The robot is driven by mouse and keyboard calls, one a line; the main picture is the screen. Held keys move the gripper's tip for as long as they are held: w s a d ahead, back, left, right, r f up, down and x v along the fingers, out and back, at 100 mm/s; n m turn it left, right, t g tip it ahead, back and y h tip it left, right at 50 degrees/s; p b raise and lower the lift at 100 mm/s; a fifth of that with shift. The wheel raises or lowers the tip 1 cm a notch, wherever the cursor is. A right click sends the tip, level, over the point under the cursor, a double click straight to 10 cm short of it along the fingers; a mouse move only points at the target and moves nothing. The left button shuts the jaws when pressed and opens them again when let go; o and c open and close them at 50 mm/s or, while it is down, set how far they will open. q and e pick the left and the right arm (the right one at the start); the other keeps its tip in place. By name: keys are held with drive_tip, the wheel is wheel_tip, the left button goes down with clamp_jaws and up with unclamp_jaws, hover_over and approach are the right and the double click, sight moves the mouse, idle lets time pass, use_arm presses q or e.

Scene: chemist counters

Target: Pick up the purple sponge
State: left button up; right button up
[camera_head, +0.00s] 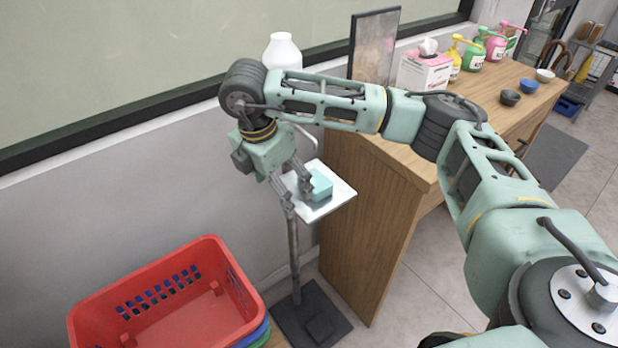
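I see no purple sponge in the head view. A teal block (320,185) lies on a small white tray (338,197) fixed to a stand. My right gripper (297,198) hangs down over the left part of this tray. Its two fingers are apart, and I see nothing between them. The block is just right of the fingers; whether they touch it I cannot tell. My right arm comes in from the right and crosses above the counter. My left gripper is not in view.
The stand has a thin post, a dark base (312,318) and a white bottle (282,52) behind my arm. A red basket (240,290) is at lower left. The wooden counter (505,90) holds a tissue box (424,72), pump bottles (472,56) and small bowls (529,86).

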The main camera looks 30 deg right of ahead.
sight(316, 179)
drive_tip(key=w+d+r+m+h, duration=0.1)
drive_tip(key=d+r+m+h, duration=0.2)
drive_tip(key=d, duration=0.4)
drive_tip(key=shift+n, duration=0.3)
drive_tip(key=p+x, duration=0.1)
drive_tip(key=x, duration=0.4)
drive_tip(key=shift+d+f, duration=0.15)
drive_tip(key=shift+d, duration=0.15)
drive_tip(key=shift+d+f, duration=0.2)
drive_tip(key=shift+f, duration=0.4)
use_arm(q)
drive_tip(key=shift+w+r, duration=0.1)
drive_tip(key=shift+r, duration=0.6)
use_arm(e)
drive_tip(key=shift+c, duration=0.3)
drive_tip(key=c, duration=0.8)
